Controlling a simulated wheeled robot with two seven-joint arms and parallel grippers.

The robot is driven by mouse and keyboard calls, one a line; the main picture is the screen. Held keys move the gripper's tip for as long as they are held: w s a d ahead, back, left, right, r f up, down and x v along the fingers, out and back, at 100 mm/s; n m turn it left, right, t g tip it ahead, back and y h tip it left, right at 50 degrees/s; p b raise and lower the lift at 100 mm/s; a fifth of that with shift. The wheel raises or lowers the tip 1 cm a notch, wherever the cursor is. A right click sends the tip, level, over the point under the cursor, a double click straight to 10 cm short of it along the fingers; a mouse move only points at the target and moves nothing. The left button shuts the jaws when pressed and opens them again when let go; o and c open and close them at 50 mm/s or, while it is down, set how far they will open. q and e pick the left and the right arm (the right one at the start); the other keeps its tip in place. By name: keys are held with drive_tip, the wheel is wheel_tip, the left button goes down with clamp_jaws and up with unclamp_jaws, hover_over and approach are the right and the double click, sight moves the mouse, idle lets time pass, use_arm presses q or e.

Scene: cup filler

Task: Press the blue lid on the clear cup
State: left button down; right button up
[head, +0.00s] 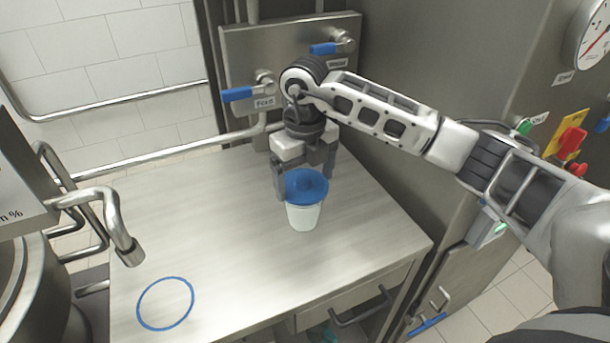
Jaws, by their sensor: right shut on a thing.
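A clear cup (303,217) stands upright on the steel table, towards its right side. A round blue lid (306,186) sits at the top of the cup; I cannot tell if it is fully seated. My right gripper (301,180) reaches down from behind with its fingers at the lid, and it is shut on the lid. My left gripper is not in view.
A blue ring (165,303) is marked on the table's front left. A steel spout (128,250) overhangs the table's left edge. Blue-handled valves (238,94) sit on the panel behind. The middle of the table (215,230) is clear.

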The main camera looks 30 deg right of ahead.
drive_tip(key=shift+f+b, duration=0.35)
drive_tip(key=shift+f, duration=0.15)
drive_tip(key=shift+s+f, duration=0.1)
drive_tip(key=shift+f, duration=0.05)
drive_tip(key=o, duration=0.7)
drive_tip(key=shift+o, duration=0.2)
drive_tip(key=shift+r, duration=0.3)
wheel_tip(320, 180, up, 15)
drive_tip(key=shift+r, duration=0.15)
